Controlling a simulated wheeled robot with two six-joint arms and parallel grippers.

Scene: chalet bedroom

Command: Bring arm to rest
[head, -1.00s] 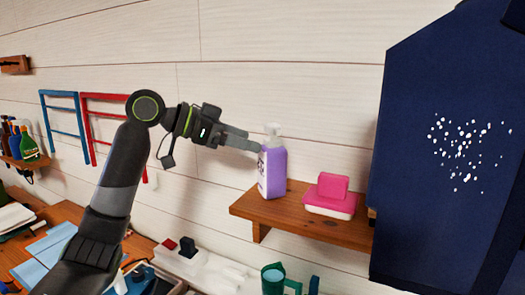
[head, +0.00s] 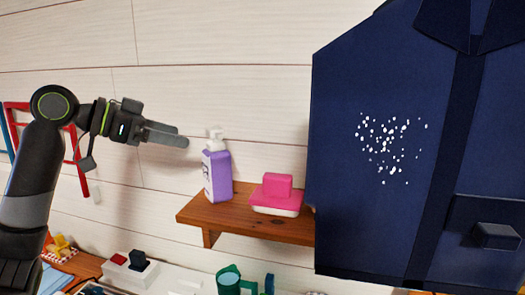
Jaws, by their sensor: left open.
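My left arm comes in from the left in the head view, and its gripper (head: 165,134) points right. The left gripper is open and holds nothing. Its fingertips are in front of the wall, up and left of a purple pump bottle (head: 218,176) with a white top. The bottle stands upright at the left of a wooden wall shelf (head: 245,221); a small gap of wall shows between it and the fingertips. My right gripper is not in view.
A pink and white block (head: 276,196) sits on the shelf. A dark blue garment with white specks (head: 400,200) hangs at the right. A red rack (head: 78,150) is on the wall behind my arm.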

